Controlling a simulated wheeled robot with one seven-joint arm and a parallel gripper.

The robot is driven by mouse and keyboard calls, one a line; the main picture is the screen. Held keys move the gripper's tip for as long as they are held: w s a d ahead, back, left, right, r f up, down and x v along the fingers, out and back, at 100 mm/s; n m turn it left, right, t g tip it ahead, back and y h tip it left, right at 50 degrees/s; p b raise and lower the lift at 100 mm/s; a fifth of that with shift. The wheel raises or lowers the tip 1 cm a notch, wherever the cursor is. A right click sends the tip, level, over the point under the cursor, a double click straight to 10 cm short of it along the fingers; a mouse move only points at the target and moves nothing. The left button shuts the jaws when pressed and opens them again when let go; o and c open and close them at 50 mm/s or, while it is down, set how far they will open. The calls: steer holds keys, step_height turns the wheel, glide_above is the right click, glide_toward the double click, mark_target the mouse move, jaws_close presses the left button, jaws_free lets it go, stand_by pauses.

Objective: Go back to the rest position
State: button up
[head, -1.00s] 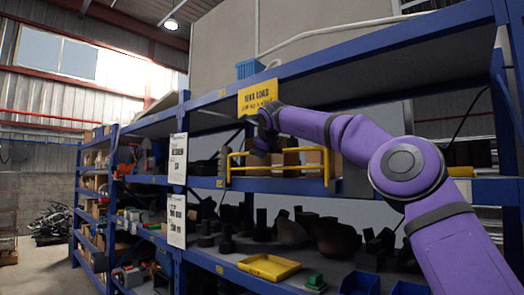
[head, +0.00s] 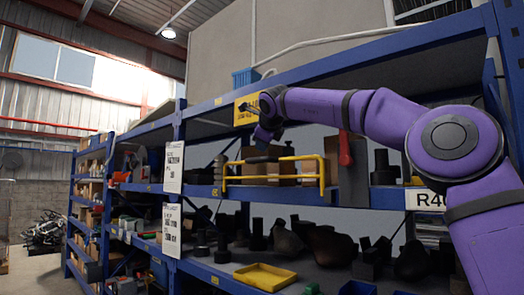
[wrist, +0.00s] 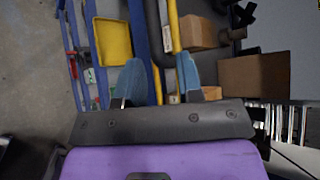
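My purple arm reaches across the front of the blue shelving in the head view. My gripper (head: 262,135) hangs at the middle shelf level, below the yellow load sign and above the yellow rail (head: 275,178). In the wrist view its two blue fingers (wrist: 160,75) stand apart, with nothing seen held between them. The yellow rail runs behind the fingers in that view; I cannot tell how close it is.
Cardboard boxes (head: 305,168) stand behind the rail. A dark panel with a red handle (head: 345,150) is right of them. A yellow tray (head: 264,276) and dark parts lie on the lower shelf. Open floor (head: 35,270) shows at left.

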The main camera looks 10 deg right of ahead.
steer(key=shift+s+r, duration=0.2)
steer(key=shift+s, duration=0.3)
